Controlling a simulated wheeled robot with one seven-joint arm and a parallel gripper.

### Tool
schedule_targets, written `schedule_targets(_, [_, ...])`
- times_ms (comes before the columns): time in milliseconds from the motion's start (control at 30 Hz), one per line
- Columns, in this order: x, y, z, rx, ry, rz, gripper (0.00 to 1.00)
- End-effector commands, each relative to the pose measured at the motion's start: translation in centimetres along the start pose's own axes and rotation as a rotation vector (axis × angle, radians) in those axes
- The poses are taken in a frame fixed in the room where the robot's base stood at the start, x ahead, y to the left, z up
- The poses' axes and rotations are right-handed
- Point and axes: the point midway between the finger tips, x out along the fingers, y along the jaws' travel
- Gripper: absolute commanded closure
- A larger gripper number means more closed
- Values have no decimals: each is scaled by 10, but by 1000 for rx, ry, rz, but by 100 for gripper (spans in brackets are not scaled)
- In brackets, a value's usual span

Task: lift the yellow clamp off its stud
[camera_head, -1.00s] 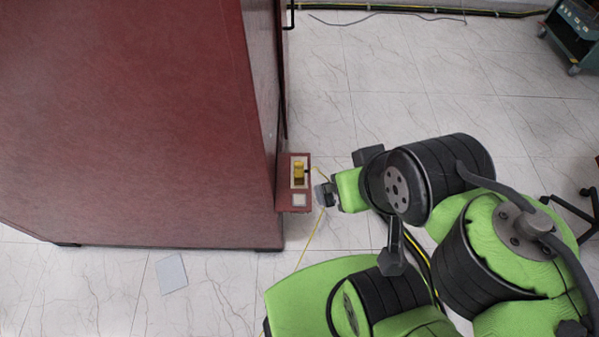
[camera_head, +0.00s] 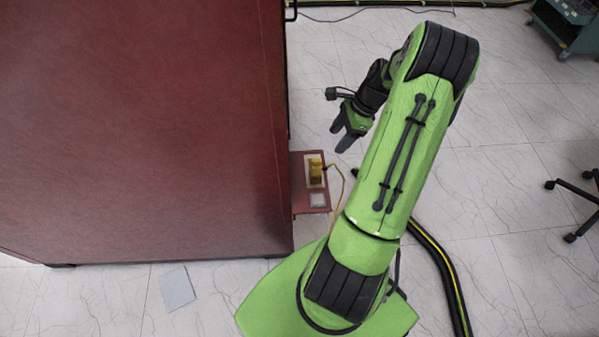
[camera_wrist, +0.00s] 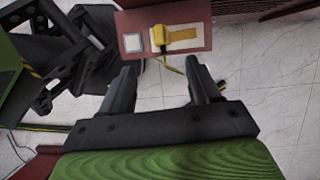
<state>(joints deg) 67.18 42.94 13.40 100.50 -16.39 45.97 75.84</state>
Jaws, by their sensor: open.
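The yellow clamp (camera_head: 315,168) sits on a pale plate on the small red shelf (camera_head: 299,203) that juts from the side of the red cabinet. It also shows in the wrist view (camera_wrist: 159,38), with a yellow strip beside it and a yellow cable running down from it. The stud under it cannot be made out. My gripper (camera_head: 341,138) is open and empty, up and to the right of the shelf in the head view, apart from the clamp. In the wrist view its two fingers (camera_wrist: 160,80) point toward the shelf, with a clear gap between them.
The big red cabinet (camera_head: 140,130) fills the left side. A white square (camera_head: 317,199) lies on the shelf near the clamp. A chair (camera_head: 580,200) stands at the right, a green cart (camera_head: 563,28) at the top right. The tiled floor between is mostly clear.

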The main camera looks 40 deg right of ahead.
Motion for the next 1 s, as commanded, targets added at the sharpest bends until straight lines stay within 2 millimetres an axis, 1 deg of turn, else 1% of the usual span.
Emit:
schedule_targets(33, [13,1,0,-3,-3,6,38])
schedule_targets(200, [58,2,1,-7,-2,8,38])
schedule_targets(333, [86,1,1,-7,0,7,38])
schedule_targets(400, [95,1,1,-8,0,6,38])
schedule_targets(567, [109,0,2,-9,1,5,38])
schedule_targets(700, [136,-1,2,-8,0,7,38])
schedule_targets(800, [151,-1,3,-8,1,6,38])
schedule_targets(1000, [150,-2,3,-8,2,4,38])
